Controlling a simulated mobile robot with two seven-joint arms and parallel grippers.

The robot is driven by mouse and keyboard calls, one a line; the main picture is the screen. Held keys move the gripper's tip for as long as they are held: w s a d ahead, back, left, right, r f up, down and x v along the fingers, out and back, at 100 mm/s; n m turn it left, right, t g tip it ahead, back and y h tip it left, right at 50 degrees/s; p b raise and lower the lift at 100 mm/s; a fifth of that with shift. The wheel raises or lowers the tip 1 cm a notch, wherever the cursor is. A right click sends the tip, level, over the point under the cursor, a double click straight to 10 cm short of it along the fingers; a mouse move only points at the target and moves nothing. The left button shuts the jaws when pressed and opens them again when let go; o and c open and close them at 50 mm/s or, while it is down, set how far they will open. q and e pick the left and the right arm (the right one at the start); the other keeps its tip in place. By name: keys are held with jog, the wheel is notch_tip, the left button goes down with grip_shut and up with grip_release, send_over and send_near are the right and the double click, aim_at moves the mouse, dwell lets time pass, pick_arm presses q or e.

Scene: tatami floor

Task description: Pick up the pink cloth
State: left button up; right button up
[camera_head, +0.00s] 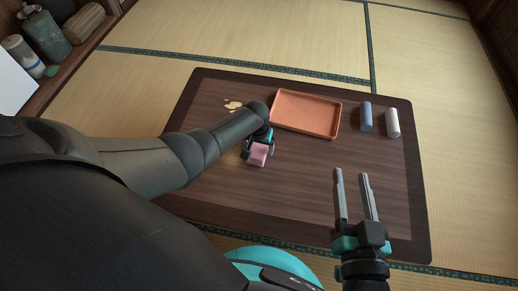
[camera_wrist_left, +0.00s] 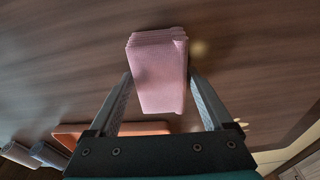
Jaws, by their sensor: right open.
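The pink cloth (camera_head: 258,154), a small folded block, is at my left gripper (camera_head: 254,146) above the left-middle part of the dark wooden table (camera_head: 300,190). In the left wrist view the cloth (camera_wrist_left: 158,75) sits between the two fingers (camera_wrist_left: 160,85), whose tips meet its sides. The cloth is sharp while the table behind it is blurred, so it looks held. My right gripper (camera_head: 353,195) is open and empty over the right front of the table.
An orange tray (camera_head: 306,93) lies at the table's back middle. A pale spill (camera_head: 233,105) lies left of the tray. The table's front middle is clear.

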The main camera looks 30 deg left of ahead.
pick_arm(q)
jog(key=c, duration=1)
jog(key=shift+r, duration=0.15)
